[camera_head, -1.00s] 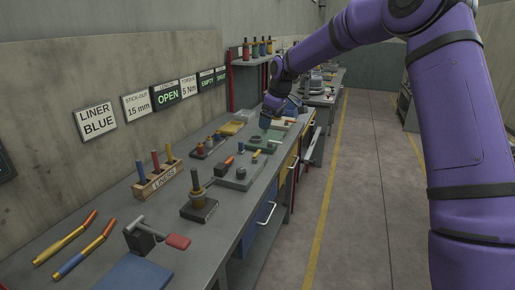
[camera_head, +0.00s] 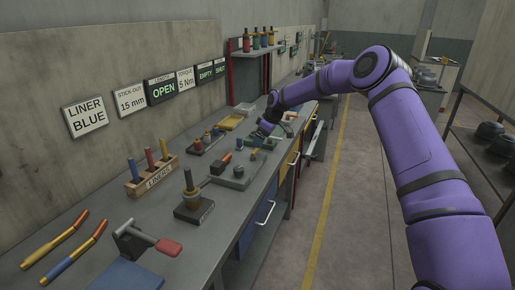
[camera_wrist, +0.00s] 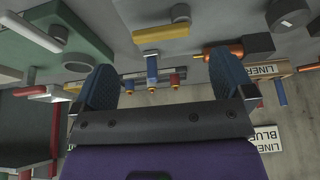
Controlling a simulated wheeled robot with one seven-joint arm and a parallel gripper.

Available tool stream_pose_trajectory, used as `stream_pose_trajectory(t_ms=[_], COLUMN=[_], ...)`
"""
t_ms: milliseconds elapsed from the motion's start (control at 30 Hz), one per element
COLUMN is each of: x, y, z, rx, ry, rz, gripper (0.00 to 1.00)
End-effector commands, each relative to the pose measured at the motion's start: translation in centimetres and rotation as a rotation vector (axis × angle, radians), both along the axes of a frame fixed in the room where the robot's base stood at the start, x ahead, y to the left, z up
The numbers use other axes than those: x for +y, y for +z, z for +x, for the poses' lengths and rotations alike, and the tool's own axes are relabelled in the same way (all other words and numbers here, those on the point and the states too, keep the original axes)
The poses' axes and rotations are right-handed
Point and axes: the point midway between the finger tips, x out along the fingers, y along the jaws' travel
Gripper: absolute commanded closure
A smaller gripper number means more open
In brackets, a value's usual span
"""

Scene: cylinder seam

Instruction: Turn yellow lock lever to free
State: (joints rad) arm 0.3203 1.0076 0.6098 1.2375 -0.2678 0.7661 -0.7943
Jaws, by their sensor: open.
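In the wrist view, which shows the bench upside down, a yellow bar (camera_wrist: 161,32) lies on a pale grey block, apart from my fingers. It looks like the yellow lock lever, but I cannot tell its setting. My gripper (camera_wrist: 163,84) has two blue fingers spread wide with nothing held between them. In the head view my gripper (camera_head: 267,128) is low over the bench, close to a green fixture (camera_head: 257,141). The lever is too small or hidden to pick out there.
A wooden liner rack (camera_head: 151,179) with coloured rods, a dark post fixture (camera_head: 193,207) and a red-handled tool (camera_head: 166,247) stand along the bench (camera_head: 225,222). Signs, one reading OPEN (camera_head: 164,88), hang on the wall. The floor aisle (camera_head: 345,200) is clear.

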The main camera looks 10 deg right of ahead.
Motion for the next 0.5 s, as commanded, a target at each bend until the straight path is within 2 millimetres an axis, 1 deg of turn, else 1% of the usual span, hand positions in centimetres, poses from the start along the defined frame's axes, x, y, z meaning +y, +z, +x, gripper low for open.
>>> stream_pose_trajectory(t_ms=[33, 200, 300, 500], x=[0.3, 1.2, 1.5, 1.8], y=[-1.0, -3.4, -4.3, -5.3], z=[0.2, 0.8, 1.1, 1.3], rx=[0.001, 0.001, 0.0, -0.001], ry=[0.0, -0.001, -0.001, 0.0], rz=[0.001, 0.001, 0.0, -0.001], gripper=[0.0, 0.0, 0.0, 0.0])
